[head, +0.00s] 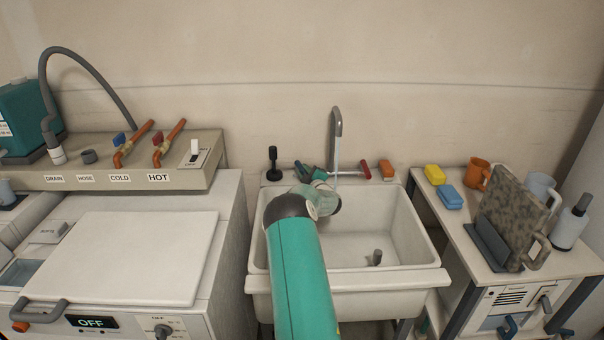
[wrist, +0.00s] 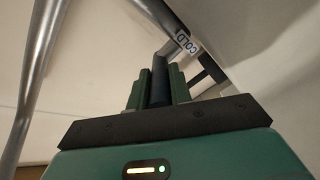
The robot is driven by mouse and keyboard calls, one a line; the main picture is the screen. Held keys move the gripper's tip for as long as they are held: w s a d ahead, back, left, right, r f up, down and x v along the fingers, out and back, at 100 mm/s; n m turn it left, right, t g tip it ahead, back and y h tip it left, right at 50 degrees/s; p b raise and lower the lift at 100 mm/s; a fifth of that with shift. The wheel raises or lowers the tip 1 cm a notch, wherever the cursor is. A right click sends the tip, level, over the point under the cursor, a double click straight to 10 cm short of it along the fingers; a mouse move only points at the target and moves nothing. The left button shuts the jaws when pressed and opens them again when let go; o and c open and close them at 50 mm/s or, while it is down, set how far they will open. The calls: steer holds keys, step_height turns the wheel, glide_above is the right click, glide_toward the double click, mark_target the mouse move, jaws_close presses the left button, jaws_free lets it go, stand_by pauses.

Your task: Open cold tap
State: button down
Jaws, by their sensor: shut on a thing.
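My gripper (wrist: 157,88) is shut on this bar, with one green finger on each side.
A red tap handle (head: 365,168) is right of the spout. A black plunger-like item (head: 272,160) stands left, and an orange sponge (head: 386,169) lies right. A washer (head: 130,255) flanks the sink at left; a cluttered side table (head: 470,245) flanks it at right.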

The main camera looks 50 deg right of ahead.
steer(key=shift+s+d+n+t+y, duration=0.1)
steer(key=shift+d+n+t+y, duration=0.3)
steer(key=shift+n+y, duration=0.6)
steer(key=shift+s+d+n+t+y, duration=0.1)
steer(key=shift+d+n+t+y, duration=0.4)
steer(key=shift+y, duration=0.8)
steer(key=c, duration=1.3)
jaws_free()
steer(key=s, duration=0.4)
steer(key=s+a, duration=0.1)
steer(key=s, duration=0.4)
steer(key=s+a, duration=0.1)
steer(key=s, duration=0.3)
steer(key=shift+s+a, duration=0.25)
steer(key=shift+s, duration=0.1)
